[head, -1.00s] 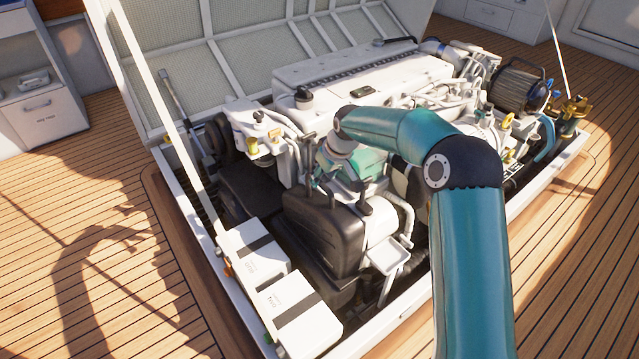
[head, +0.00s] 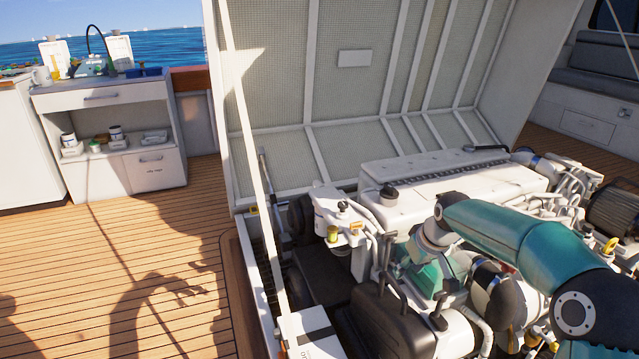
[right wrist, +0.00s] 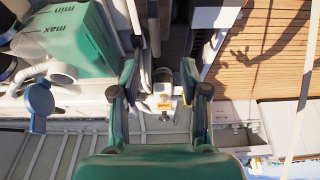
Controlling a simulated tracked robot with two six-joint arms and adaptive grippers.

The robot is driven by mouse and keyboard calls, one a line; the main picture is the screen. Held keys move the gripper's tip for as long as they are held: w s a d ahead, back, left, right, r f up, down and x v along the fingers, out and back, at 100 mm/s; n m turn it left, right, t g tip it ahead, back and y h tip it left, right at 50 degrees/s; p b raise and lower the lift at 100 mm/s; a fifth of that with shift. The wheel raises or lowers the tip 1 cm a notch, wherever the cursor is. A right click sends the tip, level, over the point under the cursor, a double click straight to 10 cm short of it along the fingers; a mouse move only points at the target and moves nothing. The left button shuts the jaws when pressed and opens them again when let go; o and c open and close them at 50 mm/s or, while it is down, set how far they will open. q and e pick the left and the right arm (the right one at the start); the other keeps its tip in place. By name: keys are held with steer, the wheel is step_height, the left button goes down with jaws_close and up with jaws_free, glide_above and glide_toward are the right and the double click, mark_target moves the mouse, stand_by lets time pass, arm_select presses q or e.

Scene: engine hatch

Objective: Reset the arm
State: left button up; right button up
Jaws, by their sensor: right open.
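My right arm, teal with dark joints, comes in from the lower right of the head view and bends down over the engine (head: 460,190). My right gripper (head: 412,290) hangs over the near part of the engine, beside a black box-shaped part (head: 385,320). In the right wrist view its two fingers (right wrist: 158,82) stand apart, and nothing is held between them. A yellow-labelled fitting (right wrist: 163,103) shows in the gap, beyond the fingers. My left gripper is in neither current view.
The raised hatch lid (head: 350,100) stands behind the engine, with a white strut (head: 255,170) at left. A green tank marked min and max (right wrist: 65,35) is close to the gripper. A white cabinet (head: 110,140) stands far left; the deck (head: 130,260) between is clear.

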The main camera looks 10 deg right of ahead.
steer(key=s+a+f+g+y, duration=0.1)
steer(key=s+a+f+g, duration=0.1)
steer(key=s+a+f, duration=0.4)
steer(key=s+a+f+g+y, duration=0.1)
steer(key=s+a+f+g, duration=0.1)
steer(key=s+a+f, duration=0.4)
steer(key=s+a+f+g+y, duration=0.1)
steer(key=s+a+f, duration=0.5)
steer(key=s+f, duration=0.6)
step_height(320, 180, down, 5)
steer(key=shift+s+a+r+g, duration=0.1)
steer(key=shift+s+a+g, duration=0.05)
steer(key=shift+g, duration=0.45)
steer(key=s+a+f+m, duration=0.2)
steer(key=s+a, duration=0.1)
steer(key=s, duration=0.6)
step_height(320, 180, up, 35)
steer(key=w+m+t+p, duration=0.1)
steer(key=w+t+p, duration=0.1)
steer(key=p, duration=3.2)
steer(key=shift+f+m, duration=0.2)
steer(key=shift+m, duration=0.1)
steer(key=shift+w, duration=0.1)
